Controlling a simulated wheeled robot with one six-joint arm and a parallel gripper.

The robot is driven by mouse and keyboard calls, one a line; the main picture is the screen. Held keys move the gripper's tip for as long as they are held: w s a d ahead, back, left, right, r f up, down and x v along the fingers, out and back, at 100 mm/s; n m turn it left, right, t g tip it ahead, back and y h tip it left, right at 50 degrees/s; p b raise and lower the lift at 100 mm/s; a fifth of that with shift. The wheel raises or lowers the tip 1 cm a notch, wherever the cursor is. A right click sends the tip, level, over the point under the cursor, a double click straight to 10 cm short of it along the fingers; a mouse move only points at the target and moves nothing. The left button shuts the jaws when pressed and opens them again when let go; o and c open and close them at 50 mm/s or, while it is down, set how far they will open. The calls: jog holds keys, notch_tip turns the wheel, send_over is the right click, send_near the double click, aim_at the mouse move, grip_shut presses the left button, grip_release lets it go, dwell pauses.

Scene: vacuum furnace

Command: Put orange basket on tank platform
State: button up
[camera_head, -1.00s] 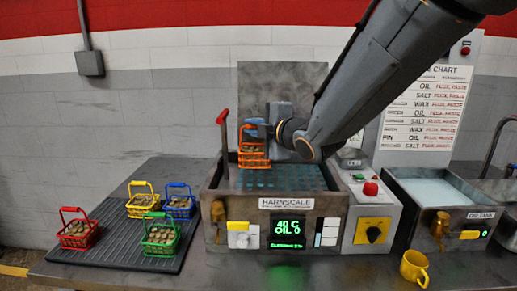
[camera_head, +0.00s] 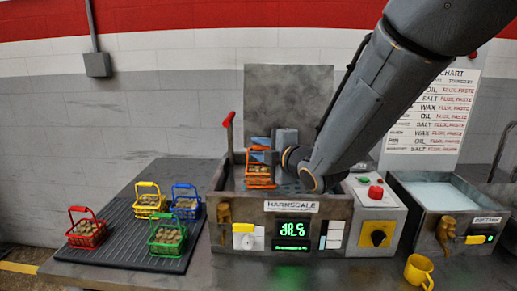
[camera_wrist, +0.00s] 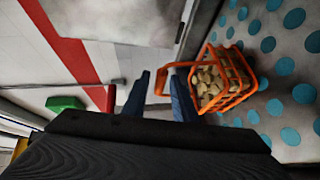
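The orange basket (camera_head: 259,181), filled with tan pieces, is inside the open tank at the centre, near its back left in the head view. My gripper (camera_head: 263,157) is above it, shut on its handle. In the wrist view the basket (camera_wrist: 222,82) hangs to the right of my gripper (camera_wrist: 160,88), with the handle between the two blue fingers. The tank platform (camera_wrist: 283,100) is a pale surface with blue round spots, behind the basket in that view. I cannot tell whether the basket's bottom touches it.
The tank's red-tipped lever (camera_head: 229,135) stands just left of my gripper, and a grey panel (camera_head: 285,95) rises behind. Red (camera_head: 87,233), yellow (camera_head: 149,204), blue (camera_head: 186,206) and green (camera_head: 167,238) baskets sit on a black ribbed mat (camera_head: 150,262). A yellow mug (camera_head: 419,271) stands front right.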

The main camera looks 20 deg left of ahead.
dwell(0.3)
jog(key=shift+r, duration=0.2)
jog(key=b+v, duration=0.2)
jog(key=v, duration=1)
